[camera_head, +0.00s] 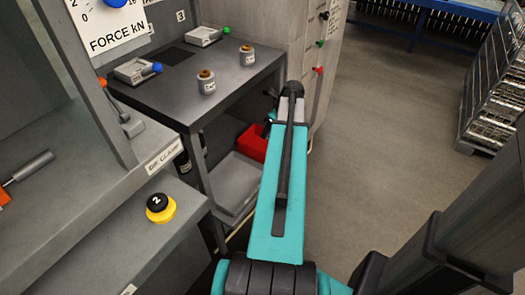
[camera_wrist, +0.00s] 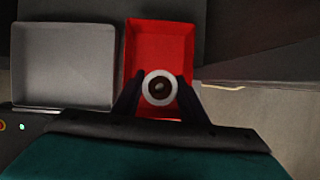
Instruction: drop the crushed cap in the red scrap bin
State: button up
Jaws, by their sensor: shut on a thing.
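In the wrist view my gripper (camera_wrist: 159,90) is shut on a small round cap (camera_wrist: 148,88), seen end-on as a white ring with a dark centre. The red scrap bin (camera_wrist: 142,38) lies beyond the cap in that view, open side facing the camera, and the cap overlaps its lower part. The height between cap and bin cannot be told. In the head view the red bin (camera_head: 252,143) shows under the dark table, partly covered by my arm. My gripper's fingers and the cap are hidden behind my arm there.
A grey bin (camera_wrist: 64,65) stands left of the red one; it also shows in the head view (camera_head: 236,180). A cabinet (camera_head: 262,40) with coloured knobs stands behind. Open floor (camera_head: 395,120) lies right.

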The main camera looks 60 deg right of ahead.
jog(key=b, duration=0.1)
send_near(264, 146)
jog(key=shift+s+a+f, duration=0.15)
jog(key=shift+a+f, duration=0.1)
jog(key=shift+a, duration=0.3)
jog(key=shift+s+a+f, duration=0.15)
jog(key=shift+a+f, duration=0.1)
jog(key=shift+a, duration=0.35)
jog(key=shift+f+b, duration=0.5)
jog(key=shift+f, duration=1.35)
jog(key=shift+f, duration=0.1)
jog(key=o, duration=1.3)
jog(key=shift+o, duration=0.2)
